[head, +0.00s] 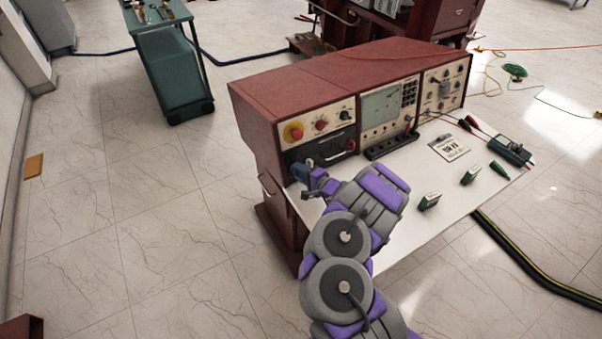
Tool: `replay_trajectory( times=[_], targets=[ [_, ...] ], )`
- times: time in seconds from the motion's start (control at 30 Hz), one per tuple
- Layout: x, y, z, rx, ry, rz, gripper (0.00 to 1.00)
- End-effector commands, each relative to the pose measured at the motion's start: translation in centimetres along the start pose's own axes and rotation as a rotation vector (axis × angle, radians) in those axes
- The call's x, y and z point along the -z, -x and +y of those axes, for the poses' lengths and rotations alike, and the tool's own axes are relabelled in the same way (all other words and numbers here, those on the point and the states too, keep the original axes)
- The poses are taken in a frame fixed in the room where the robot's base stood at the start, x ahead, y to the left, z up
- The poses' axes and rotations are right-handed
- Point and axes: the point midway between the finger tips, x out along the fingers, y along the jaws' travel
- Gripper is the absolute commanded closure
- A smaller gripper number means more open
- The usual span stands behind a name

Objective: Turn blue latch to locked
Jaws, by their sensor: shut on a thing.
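A small blue latch (300,170) sits low on the left front panel of the red test bench (330,80), below the red emergency button (293,131). My gripper (308,178) is at the latch and is shut on it. My purple and grey arm reaches up to it from the bottom of the head view. The gripper covers part of the latch, and its exact angle is too small to tell.
A green cart (172,70) stands behind left. A dark hose (540,275) lies on the floor.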

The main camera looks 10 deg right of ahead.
Motion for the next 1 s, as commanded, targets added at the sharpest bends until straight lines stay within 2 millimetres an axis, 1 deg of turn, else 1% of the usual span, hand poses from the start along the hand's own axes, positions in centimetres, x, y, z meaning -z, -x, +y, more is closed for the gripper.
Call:
replay_trajectory(
  times=[0.03,0.6,0.63,0.87,1.0],
  targets=[
    [-0.25,0.01,0.48,-0.013,0.01,-0.005,0.94],
    [-0.31,-0.03,0.59,-0.021,0.037,-0.006,0.94],
    [-0.31,-0.03,0.59,-0.021,0.036,-0.006,0.61],
    [-0.23,0.02,0.3,-0.015,0.037,-0.004,0.39],
    [-0.17,0.05,0.18,-0.013,0.037,-0.003,0.38]
  ],
)
